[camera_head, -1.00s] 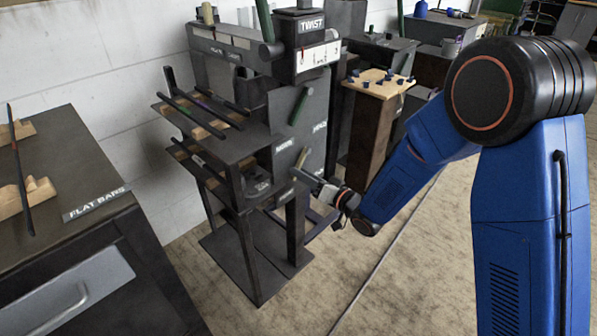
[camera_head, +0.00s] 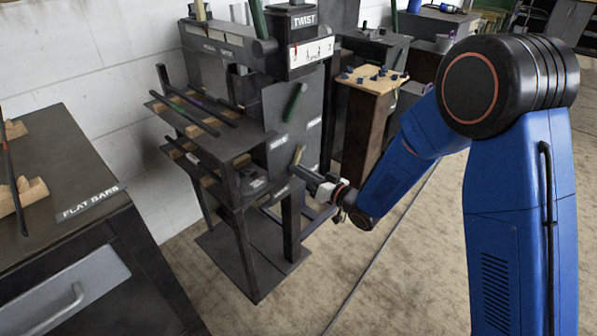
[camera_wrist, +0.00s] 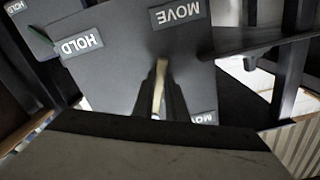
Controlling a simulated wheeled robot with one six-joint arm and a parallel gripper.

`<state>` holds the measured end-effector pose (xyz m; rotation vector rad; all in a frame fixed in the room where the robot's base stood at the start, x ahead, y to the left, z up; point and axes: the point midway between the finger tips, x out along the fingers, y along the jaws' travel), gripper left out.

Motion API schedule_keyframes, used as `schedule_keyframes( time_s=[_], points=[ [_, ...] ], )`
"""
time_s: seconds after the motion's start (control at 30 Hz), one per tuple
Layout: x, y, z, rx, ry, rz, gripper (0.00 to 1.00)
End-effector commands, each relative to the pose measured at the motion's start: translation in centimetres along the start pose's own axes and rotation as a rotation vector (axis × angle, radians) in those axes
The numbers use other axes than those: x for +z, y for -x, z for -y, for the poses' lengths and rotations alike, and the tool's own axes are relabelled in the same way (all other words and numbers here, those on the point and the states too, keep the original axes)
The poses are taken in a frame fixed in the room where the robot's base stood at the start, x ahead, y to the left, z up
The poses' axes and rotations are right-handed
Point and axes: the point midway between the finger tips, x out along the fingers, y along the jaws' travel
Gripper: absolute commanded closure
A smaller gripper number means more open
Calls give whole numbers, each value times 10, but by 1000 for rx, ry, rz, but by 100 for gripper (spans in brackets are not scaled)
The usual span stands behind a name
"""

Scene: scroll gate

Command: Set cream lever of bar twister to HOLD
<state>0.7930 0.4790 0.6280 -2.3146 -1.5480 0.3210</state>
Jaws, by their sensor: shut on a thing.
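The bar twister (camera_head: 292,121) is a dark grey machine with a white dial strip under a TWIST sign. Its cream lever (camera_head: 297,155) sits low on the side panel, below a green lever (camera_head: 294,101). My gripper (camera_head: 303,172) is at the cream lever, shut on it. In the wrist view the cream lever (camera_wrist: 161,80) stands up between the dark fingers (camera_wrist: 160,107). Its free end is near the MOVE label (camera_wrist: 178,12) and away from the HOLD label (camera_wrist: 82,43). The fingers hide its lower part.
Shelves with dark bars (camera_head: 199,109) jut from the machine's left. A bench marked FLAT BARS (camera_head: 60,165) stands at the left front. A wooden-topped stand (camera_head: 372,80) is behind the machine at right. Open floor lies to the front right.

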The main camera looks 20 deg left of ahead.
Motion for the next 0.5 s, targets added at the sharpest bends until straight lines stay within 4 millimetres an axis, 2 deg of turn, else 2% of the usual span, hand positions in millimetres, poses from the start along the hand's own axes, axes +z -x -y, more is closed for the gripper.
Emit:
schedule_keyframes(
  time_s=[0.5],
  points=[
    [-9, 1, -35, 2, 486, -1, 100]
  ],
)
